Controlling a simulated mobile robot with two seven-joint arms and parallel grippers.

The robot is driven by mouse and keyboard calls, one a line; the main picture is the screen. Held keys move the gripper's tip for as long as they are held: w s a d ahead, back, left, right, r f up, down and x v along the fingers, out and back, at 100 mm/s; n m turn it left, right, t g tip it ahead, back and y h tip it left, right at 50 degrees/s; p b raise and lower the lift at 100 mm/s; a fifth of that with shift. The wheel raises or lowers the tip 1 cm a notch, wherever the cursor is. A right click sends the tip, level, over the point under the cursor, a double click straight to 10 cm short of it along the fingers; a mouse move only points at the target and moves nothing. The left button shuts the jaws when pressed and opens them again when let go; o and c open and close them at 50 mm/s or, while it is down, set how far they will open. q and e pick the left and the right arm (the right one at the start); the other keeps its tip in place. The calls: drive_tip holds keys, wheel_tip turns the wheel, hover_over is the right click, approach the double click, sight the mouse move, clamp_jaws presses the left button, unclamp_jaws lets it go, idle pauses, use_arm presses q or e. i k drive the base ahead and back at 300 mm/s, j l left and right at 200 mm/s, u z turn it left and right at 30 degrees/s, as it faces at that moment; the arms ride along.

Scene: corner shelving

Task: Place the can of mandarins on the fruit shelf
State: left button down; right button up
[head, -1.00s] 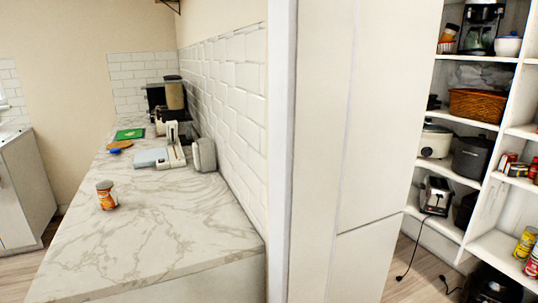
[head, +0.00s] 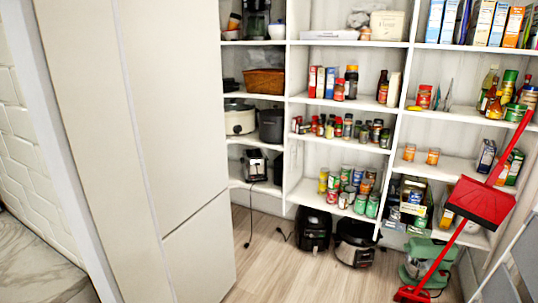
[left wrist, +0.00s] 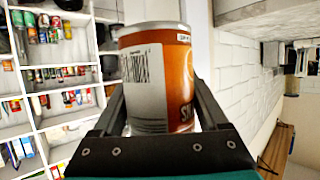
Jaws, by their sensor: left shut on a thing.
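My left gripper (left wrist: 165,125) is shut on the can of mandarins (left wrist: 155,75), an orange can with a silver rim and a white barcode label, in the left wrist view. Its lower end is hidden behind the gripper. Neither gripper shows in the head view. There, a right-hand shelf (head: 450,168) at middle height holds two small orange cans, one on the left (head: 409,152) and one beside it (head: 433,156). I see no label marking it as the fruit shelf. The right part of this shelf has boxes on it.
A tall white cabinet (head: 165,130) stands left of the shelving. Spice jars (head: 340,127) and mixed cans (head: 350,185) fill neighbouring shelves. A red broom and dustpan (head: 480,203) lean before the right shelves. Appliances, including a black cooker (head: 355,240), stand on the floor; open floor lies in front.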

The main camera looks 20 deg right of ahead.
sight(476, 178)
drive_tip(key=z, duration=1.4)
drive_tip(key=i+j+z, duration=0.15)
drive_tip(key=i+z, duration=0.25)
drive_tip(key=i+j+z, duration=0.15)
drive_tip(key=z, duration=0.25)
drive_tip(key=i+j, duration=1.05)
drive_tip(key=i, duration=1.25)
drive_tip(key=i+j+z, duration=0.2)
drive_tip(key=i, duration=0.25)
drive_tip(key=i+z, duration=0.25)
drive_tip(key=i, duration=0.15)
drive_tip(key=z, duration=0.45)
